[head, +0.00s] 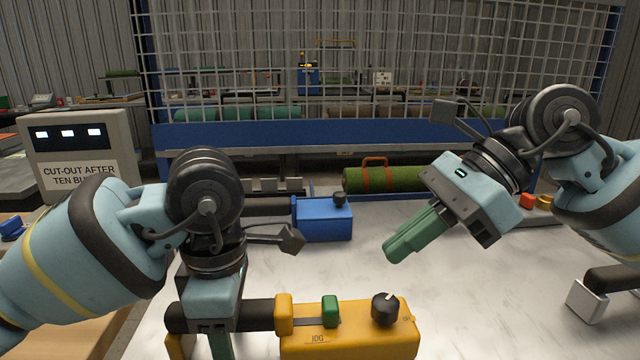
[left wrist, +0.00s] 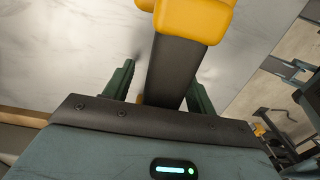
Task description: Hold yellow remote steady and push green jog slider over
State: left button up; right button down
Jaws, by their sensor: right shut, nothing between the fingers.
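The yellow remote (head: 350,343) lies at the front of the metal table, with a black bar handle (head: 262,316) to its left. Its green jog slider (head: 331,311) stands in a dark slot above the JOG label, left of a black knob (head: 385,309). My left gripper (head: 218,345) is over the handle, one finger in front of it. In the left wrist view its green fingers (left wrist: 160,88) straddle the handle (left wrist: 172,72), with a gap showing on the left side. My right gripper (head: 396,252) is shut and empty, above the table, up and right of the slider.
A blue remote (head: 322,219) with a black knob lies behind the yellow one. A green turf roll (head: 385,179) with brown straps lies at the back. A mesh guard (head: 380,60) stands beyond.

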pick_arm(q)
jog(key=shift+r, duration=0.1)
notch_tip(320, 180, up, 12)
dwell(0.6)
jog(key=shift+s, duration=0.1)
